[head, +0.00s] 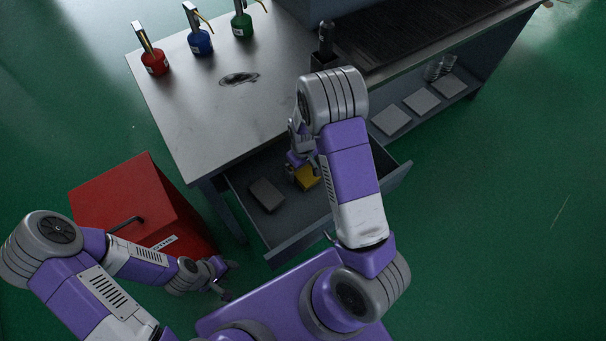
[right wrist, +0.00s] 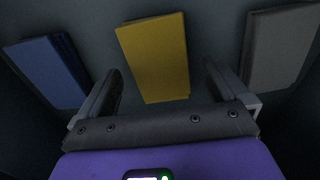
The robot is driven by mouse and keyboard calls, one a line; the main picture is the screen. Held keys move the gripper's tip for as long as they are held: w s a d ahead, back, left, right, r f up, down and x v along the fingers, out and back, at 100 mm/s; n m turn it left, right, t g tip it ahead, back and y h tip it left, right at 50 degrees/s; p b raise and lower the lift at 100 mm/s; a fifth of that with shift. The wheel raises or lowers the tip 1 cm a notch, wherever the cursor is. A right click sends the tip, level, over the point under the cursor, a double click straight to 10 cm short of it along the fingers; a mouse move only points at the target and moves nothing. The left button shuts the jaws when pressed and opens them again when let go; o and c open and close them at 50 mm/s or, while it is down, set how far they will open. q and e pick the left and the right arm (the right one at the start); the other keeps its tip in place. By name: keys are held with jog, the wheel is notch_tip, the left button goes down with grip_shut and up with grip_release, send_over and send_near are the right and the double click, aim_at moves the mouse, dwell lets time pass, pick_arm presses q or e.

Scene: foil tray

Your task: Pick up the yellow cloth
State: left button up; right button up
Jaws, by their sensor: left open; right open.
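The yellow cloth (head: 307,178) is a folded block lying in the open drawer (head: 283,227) under the table. In the right wrist view the yellow cloth (right wrist: 155,58) lies ahead, between the two spread fingers. My right gripper (head: 300,160) is open and empty, reaching down into the drawer just above the cloth; it also shows in the right wrist view (right wrist: 165,90). The cloth's far side is partly hidden by my right arm in the head view. My left gripper (head: 225,280) is open and empty, outside the drawer, near the red box.
A grey cloth (head: 267,194) lies in the drawer; the right wrist view shows a blue cloth (right wrist: 47,70) and a grey one (right wrist: 278,47) flanking the yellow. A red box (head: 125,200) stands left. Red (head: 154,62), blue (head: 200,42) and green (head: 242,25) bottles stand on the table (head: 200,110).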

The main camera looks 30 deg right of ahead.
aim_at(303, 171)
notch_tip(303, 171, down, 2)
jog(key=shift+f, duration=0.15)
jog(key=c, duration=1.1)
notch_tip(303, 171, up, 10)
jog(key=p, duration=0.3)
